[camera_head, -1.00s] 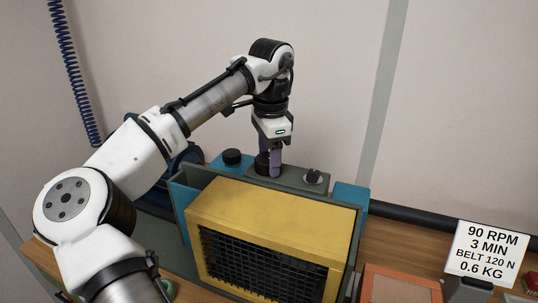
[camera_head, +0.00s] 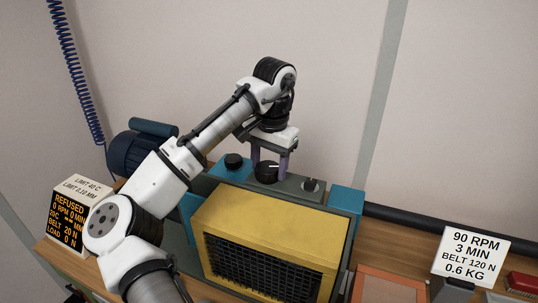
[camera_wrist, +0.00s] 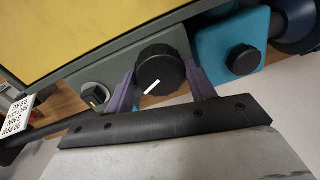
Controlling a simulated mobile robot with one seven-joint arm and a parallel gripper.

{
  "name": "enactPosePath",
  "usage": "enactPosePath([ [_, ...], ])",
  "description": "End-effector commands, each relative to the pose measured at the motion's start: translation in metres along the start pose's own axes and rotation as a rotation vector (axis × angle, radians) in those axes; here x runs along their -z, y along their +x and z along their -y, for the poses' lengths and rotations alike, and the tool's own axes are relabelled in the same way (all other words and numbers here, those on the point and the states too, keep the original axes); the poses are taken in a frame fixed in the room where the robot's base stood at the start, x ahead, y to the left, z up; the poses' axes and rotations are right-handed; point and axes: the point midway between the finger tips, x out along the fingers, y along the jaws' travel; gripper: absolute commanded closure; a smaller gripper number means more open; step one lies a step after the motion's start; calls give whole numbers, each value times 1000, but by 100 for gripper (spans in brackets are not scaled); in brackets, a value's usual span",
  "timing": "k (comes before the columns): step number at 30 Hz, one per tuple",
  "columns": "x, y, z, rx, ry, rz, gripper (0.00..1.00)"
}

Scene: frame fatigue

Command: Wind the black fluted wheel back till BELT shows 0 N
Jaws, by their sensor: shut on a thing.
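The black fluted wheel (camera_head: 266,174) sits on the grey top plate behind the yellow guard, with a white pointer line on its face. It also shows in the wrist view (camera_wrist: 160,66), where the line points down and left. My gripper (camera_head: 270,165) is shut on the wheel, one purple finger on each side; both fingers show in the wrist view (camera_wrist: 160,82).
A black knob (camera_head: 233,160) on a blue block stands left of the wheel, and a small dark switch (camera_head: 311,184) right of it. The yellow guard (camera_head: 270,225) is in front. A white card (camera_head: 470,256) at right reads 90 RPM, 3 MIN, BELT 120 N, 0.6 KG.

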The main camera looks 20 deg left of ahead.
Motion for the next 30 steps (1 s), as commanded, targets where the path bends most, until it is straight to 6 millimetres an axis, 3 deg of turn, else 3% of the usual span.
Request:
enactPosePath([
  [12,0,0,1,2,-168,12,68],
  [27,0,1,1,2,-186,13,68],
  [28,0,1,1,2,-185,13,43],
  [30,0,1,1,2,-185,13,34],
])
